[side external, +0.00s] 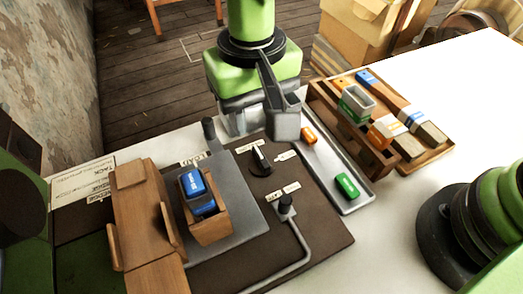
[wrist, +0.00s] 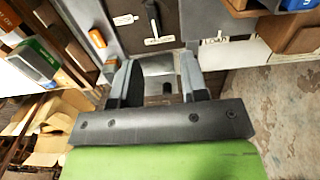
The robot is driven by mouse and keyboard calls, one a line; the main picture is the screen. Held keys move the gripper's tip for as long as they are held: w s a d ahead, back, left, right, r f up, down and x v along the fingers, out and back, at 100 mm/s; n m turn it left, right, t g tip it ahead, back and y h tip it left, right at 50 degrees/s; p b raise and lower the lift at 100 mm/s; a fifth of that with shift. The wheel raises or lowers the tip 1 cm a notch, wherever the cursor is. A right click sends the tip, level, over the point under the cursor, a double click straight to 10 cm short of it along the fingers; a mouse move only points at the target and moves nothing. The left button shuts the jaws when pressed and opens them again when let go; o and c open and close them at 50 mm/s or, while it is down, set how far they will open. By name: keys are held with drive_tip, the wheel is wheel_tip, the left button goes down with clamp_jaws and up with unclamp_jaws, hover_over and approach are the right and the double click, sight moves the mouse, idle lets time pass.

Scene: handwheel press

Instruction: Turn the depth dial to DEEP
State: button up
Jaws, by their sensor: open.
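The depth dial (side external: 261,160) is a black knob with a pale pointer mark, on the dark brown panel (side external: 325,235). Small white labels stand beside it, too small to read, so I cannot tell which setting it points to. It also shows at the top of the wrist view (wrist: 152,14), partly cut off by the frame edge. My gripper (wrist: 158,68) is open and empty, its two fingers apart and short of the dial. In the side view my gripper (side external: 284,124) is above and behind the dial, not touching it.
A metal tray (side external: 352,206) with an orange block (side external: 308,135) and a green block (side external: 346,185) lies right of the panel. A wooden rack (side external: 378,160) stands behind it.

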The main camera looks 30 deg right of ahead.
sight(262, 157)
drive_tip(key=shift+d+f, duration=0.6)
drive_tip(key=shift+f, duration=0.1)
wheel_tip(262, 157, down, 9)
drive_tip(key=shift+f, duration=0.15)
clamp_jaws()
